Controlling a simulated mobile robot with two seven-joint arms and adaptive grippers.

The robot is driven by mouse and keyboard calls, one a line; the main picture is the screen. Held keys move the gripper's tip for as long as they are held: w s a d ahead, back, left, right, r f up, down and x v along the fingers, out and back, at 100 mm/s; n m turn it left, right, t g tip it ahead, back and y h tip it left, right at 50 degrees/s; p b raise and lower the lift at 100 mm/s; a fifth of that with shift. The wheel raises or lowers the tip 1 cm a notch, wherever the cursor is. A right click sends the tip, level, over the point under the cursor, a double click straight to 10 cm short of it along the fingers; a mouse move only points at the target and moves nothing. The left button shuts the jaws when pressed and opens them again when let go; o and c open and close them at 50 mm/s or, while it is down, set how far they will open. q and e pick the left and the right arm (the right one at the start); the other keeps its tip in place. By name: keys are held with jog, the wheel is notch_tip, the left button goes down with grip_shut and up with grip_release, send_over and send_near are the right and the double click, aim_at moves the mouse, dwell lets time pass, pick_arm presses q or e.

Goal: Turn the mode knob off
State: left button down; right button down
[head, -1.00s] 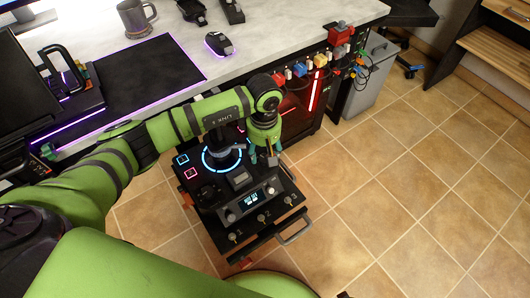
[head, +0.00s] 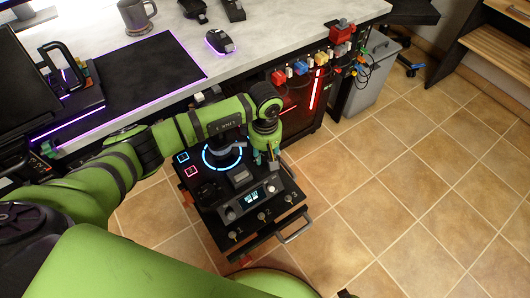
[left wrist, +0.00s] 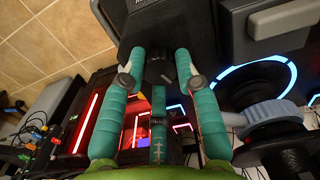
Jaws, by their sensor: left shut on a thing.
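The black control console (head: 230,235) stands below the desk, with a lit display (head: 251,198), dark knobs and a blue-lit ring. My left gripper (head: 272,158) reaches down at the console's right side, beyond the display. My right gripper is not in view.
A round stick base with a blue ring (head: 222,153) sits left of my left gripper. The desk (head: 260,40) with a mouse (head: 219,43) and coloured plugs (head: 300,69) on its edge lies behind. A metal handle (head: 296,230) juts out in front. Open tiled floor lies right.

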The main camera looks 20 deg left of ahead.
pick_arm(q)
jog(key=shift+a, duration=0.1)
jog(key=shift+n, duration=1)
jog(key=n+b, duration=0.1)
jog(key=n, duration=0.2)
jog(key=shift+n, duration=1.3)
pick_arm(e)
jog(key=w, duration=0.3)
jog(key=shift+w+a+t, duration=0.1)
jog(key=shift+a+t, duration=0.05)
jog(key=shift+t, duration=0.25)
pick_arm(q)
jog(key=shift+a, duration=0.1)
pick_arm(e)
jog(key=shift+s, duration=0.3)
